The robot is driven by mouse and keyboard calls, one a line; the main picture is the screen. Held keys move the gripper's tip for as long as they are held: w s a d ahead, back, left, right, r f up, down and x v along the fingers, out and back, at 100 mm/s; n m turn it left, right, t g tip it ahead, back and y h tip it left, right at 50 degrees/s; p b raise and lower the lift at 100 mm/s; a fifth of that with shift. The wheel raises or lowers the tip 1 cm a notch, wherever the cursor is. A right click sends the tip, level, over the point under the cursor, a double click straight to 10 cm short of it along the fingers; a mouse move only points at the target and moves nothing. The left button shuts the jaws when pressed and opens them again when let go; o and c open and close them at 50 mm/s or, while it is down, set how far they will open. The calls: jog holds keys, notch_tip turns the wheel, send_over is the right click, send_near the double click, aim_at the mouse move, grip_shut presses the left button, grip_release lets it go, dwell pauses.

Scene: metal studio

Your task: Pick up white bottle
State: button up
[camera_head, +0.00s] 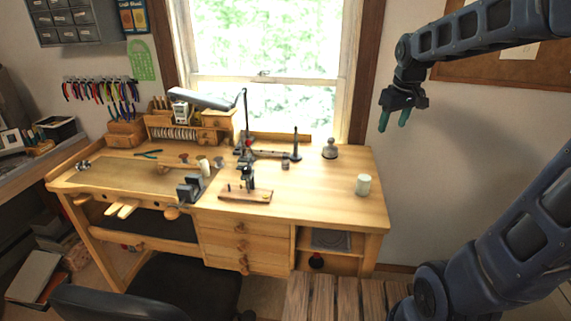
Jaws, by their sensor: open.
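A short white cylindrical container (363,185) stands upright near the right end of the wooden workbench (320,215); it is the closest match to the white bottle, though it is too small to make out a cap or neck. A smaller whitish cylinder (204,167) stands on the left half of the bench by the vise. My gripper (394,120) is open and empty, its green fingertips pointing down. It hangs in the air, higher in the picture than the white container and slightly to its right, well apart from it.
A grey metal weight-like object (329,149) and a dark upright spindle (296,144) stand toward the back of the bench. A small tool on a wooden base (245,194) and a vise (190,188) stand left. The bench around the white container is clear. A dark chair (150,295) stands in front.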

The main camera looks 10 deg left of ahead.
jog(key=w+a+f+n+g, duration=0.1)
jog(key=w+a+f+n, duration=0.15)
jog(key=w+a, duration=0.6)
jog(key=n+g, duration=0.2)
jog(key=n, duration=0.7)
send_over(285, 155)
jog(key=f, duration=1.3)
jog(key=shift+s+d+f, duration=0.15)
jog(key=shift+s+d, duration=0.1)
jog(key=shift+s, duration=0.05)
jog(key=shift+a+f, duration=0.35)
jog(key=shift+f, duration=0.05)
notch_tip(285, 155, down, 5)
jog(key=shift+f, duration=0.15)
jog(key=shift+w+d+f, duration=0.1)
jog(key=shift+w+f, duration=0.1)
jog(key=shift+f, duration=1.1)
jog(key=shift+w+d+f, duration=0.1)
jog(key=shift+w+f, duration=0.1)
jog(key=shift+f, duration=1.1)
jog(key=shift+c, duration=0.5)
jog(key=c, duration=1)
